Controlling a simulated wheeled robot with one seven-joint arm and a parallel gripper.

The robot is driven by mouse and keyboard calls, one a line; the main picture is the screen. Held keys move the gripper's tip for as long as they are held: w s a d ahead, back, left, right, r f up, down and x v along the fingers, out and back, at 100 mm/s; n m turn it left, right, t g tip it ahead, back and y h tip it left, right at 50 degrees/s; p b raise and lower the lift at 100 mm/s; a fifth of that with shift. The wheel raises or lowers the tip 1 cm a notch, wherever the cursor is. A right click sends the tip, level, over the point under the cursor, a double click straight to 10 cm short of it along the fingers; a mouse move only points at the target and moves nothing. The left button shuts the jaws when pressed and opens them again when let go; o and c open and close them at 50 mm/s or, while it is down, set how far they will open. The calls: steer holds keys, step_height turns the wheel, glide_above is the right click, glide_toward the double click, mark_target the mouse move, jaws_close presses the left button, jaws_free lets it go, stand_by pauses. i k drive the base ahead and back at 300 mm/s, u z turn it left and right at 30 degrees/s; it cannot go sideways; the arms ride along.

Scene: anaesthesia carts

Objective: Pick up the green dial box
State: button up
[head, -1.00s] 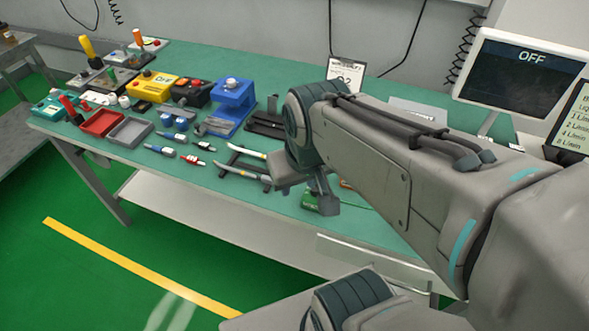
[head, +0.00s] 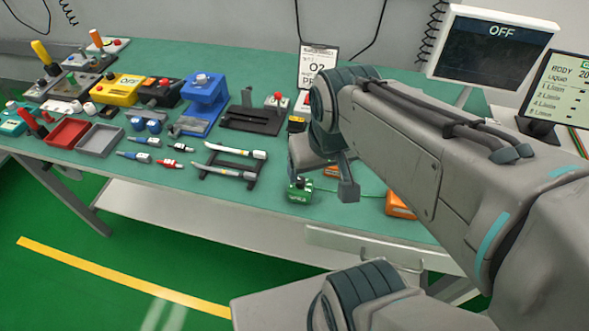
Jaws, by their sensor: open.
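The green dial box (head: 299,190) is a small green block with a pale knob on top. It sits near the front edge of the teal table, just right of the pen rack. My gripper (head: 328,183) hangs over the table just right of the box and looks open and empty. The gripper's upper part is hidden behind my own arm. I cannot tell its exact height over the table or whether it touches the box.
A black rack with two pens (head: 232,162) lies left of the box. An orange box (head: 400,206) is to the right, partly behind my arm. A blue device (head: 204,100), yellow box (head: 118,92), red tray (head: 68,132) and grey tray (head: 99,140) fill the left.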

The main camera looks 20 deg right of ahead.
mark_target(303, 196)
steer(key=k, duration=0.5)
steer(key=u, duration=1.7)
steer(key=i, duration=1.4)
steer(key=z, duration=3.85)
